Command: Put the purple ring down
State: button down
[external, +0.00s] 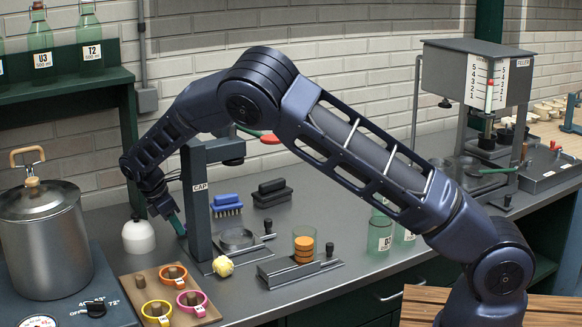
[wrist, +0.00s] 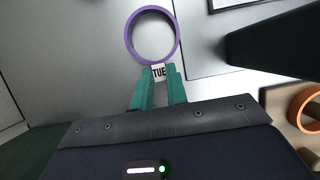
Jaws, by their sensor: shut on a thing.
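The purple ring (wrist: 152,36) shows in the wrist view, with a white tag reading TUE. My gripper (wrist: 158,72) is shut on it at the tag, between two teal fingers. The ring is held out beyond the fingertips over the grey worktop. I cannot tell how high it is above the surface. In the external view my gripper (external: 179,230) is low, just left of the upright of the CAP press (external: 199,205). The ring cannot be made out there.
A wooden board (external: 203,319) with pegs and yellow, orange and magenta rings is in front of my gripper. A white domed bottle (external: 138,236) stands to the left, beside a steel pot (external: 44,243). Brushes (external: 227,205) and a yellow lump (external: 223,266) are nearby.

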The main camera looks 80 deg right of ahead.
jog(key=c, duration=1.4)
grip_release()
jog(key=v, duration=1.2)
jog(key=shift+s+d+r, duration=0.1)
jog(key=shift+r, duration=0.3)
